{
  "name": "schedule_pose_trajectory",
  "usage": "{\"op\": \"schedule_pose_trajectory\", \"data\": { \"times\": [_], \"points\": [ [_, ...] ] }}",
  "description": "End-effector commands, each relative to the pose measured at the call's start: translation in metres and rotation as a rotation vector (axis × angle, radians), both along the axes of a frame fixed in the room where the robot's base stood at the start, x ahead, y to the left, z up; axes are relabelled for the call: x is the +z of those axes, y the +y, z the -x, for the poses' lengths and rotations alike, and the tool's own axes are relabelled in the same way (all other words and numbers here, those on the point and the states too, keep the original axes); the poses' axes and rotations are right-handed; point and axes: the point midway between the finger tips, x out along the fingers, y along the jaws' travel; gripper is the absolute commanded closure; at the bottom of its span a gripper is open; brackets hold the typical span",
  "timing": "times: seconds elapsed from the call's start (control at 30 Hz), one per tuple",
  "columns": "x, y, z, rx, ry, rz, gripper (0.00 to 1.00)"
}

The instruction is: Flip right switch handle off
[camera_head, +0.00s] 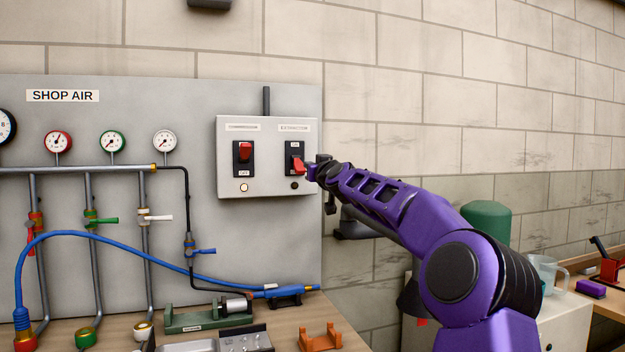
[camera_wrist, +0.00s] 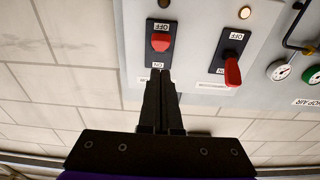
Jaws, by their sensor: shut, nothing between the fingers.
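The switch box (camera_head: 267,125) on the grey panel has two red-handled switches. The right switch handle (camera_head: 298,166), under the EXTRACTOR label, sits low, away from the visible ON mark, and the lamp below it is dark. The wrist view is upside down; there this handle (camera_wrist: 161,42) lies toward the OFF label. My gripper (camera_head: 312,169) is shut and empty at the right switch. Its fingertips (camera_wrist: 160,75) are close to the ON end of the switch plate; I cannot tell whether they touch it.
The left switch handle (camera_head: 245,151), labelled COMPRESSOR, is up, with its lamp (camera_head: 244,187) lit. Gauges, pipes and a blue hose (camera_head: 130,246) are to the left. A bench below holds a green vise (camera_head: 205,318) and an orange bracket (camera_head: 320,337). Open wall lies right of the panel.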

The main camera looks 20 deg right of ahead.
Motion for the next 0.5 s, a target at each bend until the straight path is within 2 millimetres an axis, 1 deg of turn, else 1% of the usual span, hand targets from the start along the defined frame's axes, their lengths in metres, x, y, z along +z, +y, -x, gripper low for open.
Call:
{"op": "schedule_pose_trajectory", "data": {
  "times": [0.1, 0.2, 0.5],
  "points": [
    [-0.011, -0.002, 0.007, -0.001, 0.003, -0.001, 1.00],
    [-0.016, -0.001, 0.012, -0.001, 0.002, -0.001, 1.00],
    [-0.022, 0.001, 0.017, 0.001, -0.002, 0.001, 1.00]
  ]
}}
